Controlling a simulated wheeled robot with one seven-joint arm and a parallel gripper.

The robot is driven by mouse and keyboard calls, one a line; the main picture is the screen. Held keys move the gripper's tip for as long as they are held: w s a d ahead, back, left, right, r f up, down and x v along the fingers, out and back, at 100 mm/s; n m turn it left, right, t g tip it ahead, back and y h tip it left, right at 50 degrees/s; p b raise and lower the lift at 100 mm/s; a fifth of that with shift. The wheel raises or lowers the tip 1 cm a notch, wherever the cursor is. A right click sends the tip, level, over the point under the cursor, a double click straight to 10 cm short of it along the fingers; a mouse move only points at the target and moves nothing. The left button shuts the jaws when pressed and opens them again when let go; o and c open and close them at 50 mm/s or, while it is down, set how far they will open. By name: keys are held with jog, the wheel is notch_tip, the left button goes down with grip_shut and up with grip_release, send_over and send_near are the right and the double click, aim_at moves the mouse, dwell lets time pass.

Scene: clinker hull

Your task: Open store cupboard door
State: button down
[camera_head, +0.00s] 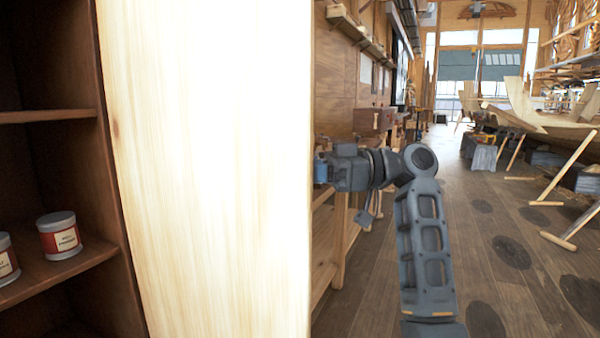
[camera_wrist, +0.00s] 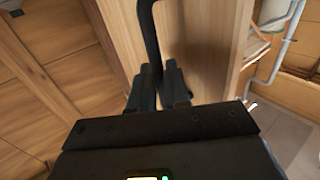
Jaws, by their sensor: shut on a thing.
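The store cupboard door (camera_head: 210,170) stands open as a large pale wooden panel across the middle of the head view. The shelved inside of the cupboard (camera_head: 55,117) shows to its left. My gripper (camera_head: 322,172) is at the door's right edge, partly hidden behind it. In the wrist view my gripper (camera_wrist: 158,82) is shut on a dark bar handle (camera_wrist: 149,35), with one finger on each side of it. The handle stands off the wooden door face, which also shows in the wrist view (camera_wrist: 205,45).
Two tins (camera_head: 59,236) with red labels stand on the lower shelf. A workbench (camera_head: 340,230) is against the wall behind the door. The plank floor (camera_head: 470,270) to the right is open, with trestle legs (camera_head: 570,190) under a boat hull at the far right.

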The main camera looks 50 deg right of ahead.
jog(key=shift+w+a+r, duration=0.1)
jog(key=shift+w+a, duration=0.15)
jog(key=shift+a, duration=0.1)
jog(key=c, duration=1.3)
grip_release()
jog(key=shift+a, duration=0.1)
jog(key=shift+v, duration=4)
